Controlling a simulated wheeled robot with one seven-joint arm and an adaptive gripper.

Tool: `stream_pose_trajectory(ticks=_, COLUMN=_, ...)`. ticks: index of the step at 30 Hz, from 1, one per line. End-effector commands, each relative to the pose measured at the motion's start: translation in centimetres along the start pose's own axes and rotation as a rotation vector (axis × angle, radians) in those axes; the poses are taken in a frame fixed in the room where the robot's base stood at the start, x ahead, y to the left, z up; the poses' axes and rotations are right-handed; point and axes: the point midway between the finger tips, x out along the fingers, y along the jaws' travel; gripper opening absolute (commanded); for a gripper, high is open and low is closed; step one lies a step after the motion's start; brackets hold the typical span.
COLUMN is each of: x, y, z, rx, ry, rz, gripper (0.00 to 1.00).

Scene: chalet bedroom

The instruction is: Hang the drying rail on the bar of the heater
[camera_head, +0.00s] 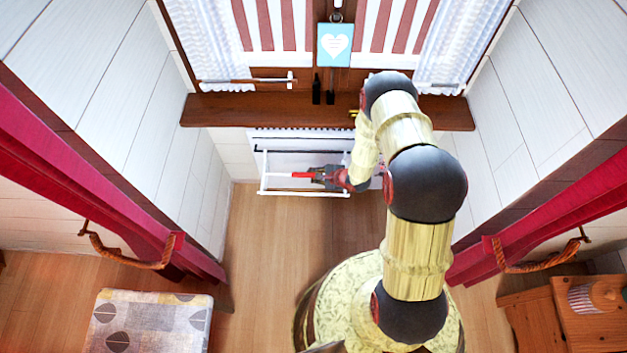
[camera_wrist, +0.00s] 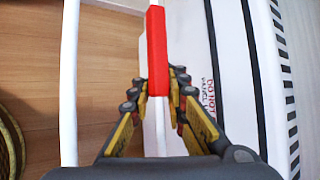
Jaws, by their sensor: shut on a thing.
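The drying rail is a white frame with a red section (camera_wrist: 157,55) on its middle rod. My gripper (camera_wrist: 159,88) is shut on that rod at the red section. In the head view the rail (camera_head: 264,170) is held level in front of the heater (camera_head: 290,134), below the window sill, with my gripper (camera_head: 312,175) at its middle. In the wrist view the white heater (camera_wrist: 192,30) lies just right of the rail, with dark long strips, one probably its bar (camera_wrist: 249,60), and partly hidden red lettering. I cannot tell whether rail and bar touch.
A wooden sill (camera_head: 230,110) with small dark bottles juts out above the heater. Red curtains (camera_head: 110,180) hang on both sides. A patterned stool (camera_head: 150,320) stands at lower left and a wooden piece of furniture (camera_head: 540,320) at lower right.

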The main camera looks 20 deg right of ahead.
Motion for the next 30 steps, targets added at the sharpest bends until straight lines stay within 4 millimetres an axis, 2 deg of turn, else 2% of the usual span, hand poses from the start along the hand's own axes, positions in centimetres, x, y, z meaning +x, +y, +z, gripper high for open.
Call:
stream_pose_trajectory(ticks=16, x=1.9, y=-3.5, z=-1.1, rx=-0.001, ry=0.0, rz=-0.004, gripper=0.0)
stream_pose_trajectory(ticks=30, x=3.4, y=-2.6, z=-2.1, rx=-0.001, ry=0.0, rz=-0.009, gripper=0.0)
